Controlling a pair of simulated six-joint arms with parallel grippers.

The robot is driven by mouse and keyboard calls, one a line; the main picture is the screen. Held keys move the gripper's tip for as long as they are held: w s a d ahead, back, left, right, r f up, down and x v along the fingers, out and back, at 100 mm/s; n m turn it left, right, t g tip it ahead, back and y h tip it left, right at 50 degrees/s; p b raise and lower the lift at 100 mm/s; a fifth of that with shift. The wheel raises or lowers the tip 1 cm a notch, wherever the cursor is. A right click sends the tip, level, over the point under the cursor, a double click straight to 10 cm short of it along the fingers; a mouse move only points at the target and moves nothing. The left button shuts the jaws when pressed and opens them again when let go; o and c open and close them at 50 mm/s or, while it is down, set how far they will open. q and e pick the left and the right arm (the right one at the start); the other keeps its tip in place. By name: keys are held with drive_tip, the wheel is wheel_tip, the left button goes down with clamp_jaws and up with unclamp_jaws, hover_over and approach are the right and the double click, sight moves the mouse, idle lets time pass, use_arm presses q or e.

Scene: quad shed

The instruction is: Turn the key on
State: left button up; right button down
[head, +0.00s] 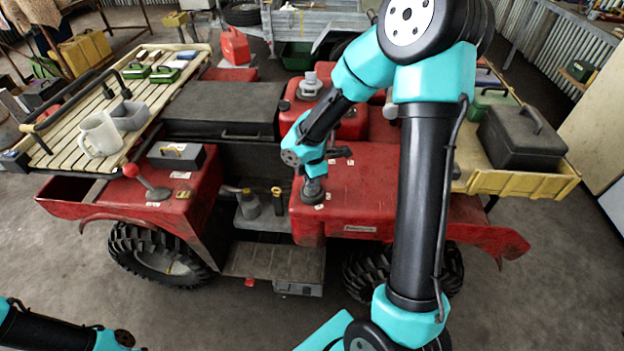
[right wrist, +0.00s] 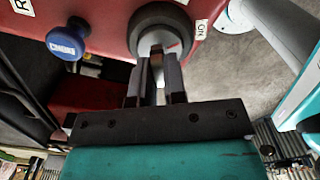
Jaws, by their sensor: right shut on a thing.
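The red quad (head: 345,180) stands in the middle of the head view. My right gripper (head: 313,190) reaches down to its red front panel. In the right wrist view my right gripper (right wrist: 157,80) is shut on the key (right wrist: 156,56), a dark piece between the fingertips. The key is at the round key switch (right wrist: 170,18), which has a thick dark ring and a pale face. A label reading "ON" (right wrist: 201,28) is beside the ring. The fingers hide most of the key, so its exact angle is hard to tell. My left gripper is out of view.
A blue knob (right wrist: 66,42) stands on the panel close to the switch. A red-balled lever (head: 131,171) rises from the quad's left side. A black toolbox (head: 520,138) sits at right.

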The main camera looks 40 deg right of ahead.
drive_tip(key=shift+m, duration=1.3)
drive_tip(key=c, duration=1.2)
unclamp_jaws()
drive_tip(key=shift+r, duration=4.05)
